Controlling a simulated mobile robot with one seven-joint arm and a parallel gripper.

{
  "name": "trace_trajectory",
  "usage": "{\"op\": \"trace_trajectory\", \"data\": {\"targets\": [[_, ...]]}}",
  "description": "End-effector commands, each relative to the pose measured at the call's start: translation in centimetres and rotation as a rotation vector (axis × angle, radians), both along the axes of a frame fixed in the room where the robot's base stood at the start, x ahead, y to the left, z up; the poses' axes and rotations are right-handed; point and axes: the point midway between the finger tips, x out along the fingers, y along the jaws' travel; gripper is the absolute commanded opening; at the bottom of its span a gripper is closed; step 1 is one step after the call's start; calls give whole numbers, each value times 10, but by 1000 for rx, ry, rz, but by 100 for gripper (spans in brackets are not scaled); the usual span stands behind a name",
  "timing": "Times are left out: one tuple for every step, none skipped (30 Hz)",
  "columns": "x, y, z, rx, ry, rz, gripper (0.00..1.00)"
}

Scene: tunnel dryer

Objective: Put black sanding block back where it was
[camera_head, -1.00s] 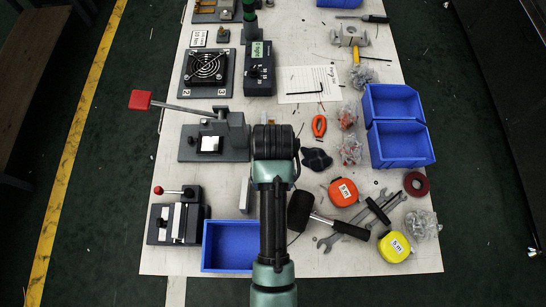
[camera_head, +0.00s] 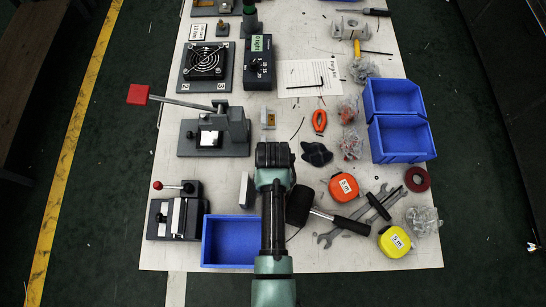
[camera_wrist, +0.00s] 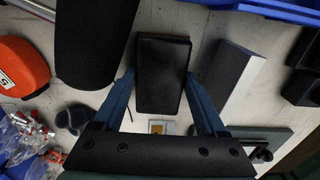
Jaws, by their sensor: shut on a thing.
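The black sanding block (camera_wrist: 163,75) is a dark rectangular block in the middle of the wrist view. My gripper (camera_wrist: 160,82) is shut on it, with one blue finger along each long side. Pale tabletop shows around the block; I cannot tell exactly how high it is held. In the head view my own arm hides the block and the fingertips. The arm's end is above the table, between a pale grey upright block (camera_head: 246,190) and the black mallet (camera_head: 299,205).
The mallet head (camera_wrist: 95,40) is close on the left in the wrist view, the grey block (camera_wrist: 232,75) close on the right. A blue bin (camera_head: 204,240) stands at the near left. An orange tape measure (camera_head: 343,187) and wrenches lie right. A lever clamp (camera_head: 235,130) stands left.

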Motion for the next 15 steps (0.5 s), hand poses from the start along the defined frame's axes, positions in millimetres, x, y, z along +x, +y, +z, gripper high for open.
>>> {"op": "trace_trajectory", "data": {"targets": [[0, 0, 1, 0, -1, 0, 30], [0, 0, 1, 0, 0, 0, 30], [0, 0, 0, 0, 0, 0, 30], [0, 0, 0, 0, 0, 0, 30], [0, 0, -1, 0, 0, 0, 30], [0, 0, -3, 0, 0, 0, 30], [0, 0, -4, 0, 0, 0, 30], [0, 0, -3, 0, 0, 0, 80], [0, 0, -3, 0, 0, 0, 87], [0, 0, -3, 0, 0, 0, 87], [0, 0, -3, 0, 0, 0, 87], [0, 0, -3, 0, 0, 0, 87], [0, 0, -3, 0, 0, 0, 87], [0, 0, -3, 0, 0, 0, 87], [0, 0, -3, 0, 0, 0, 87]]}}
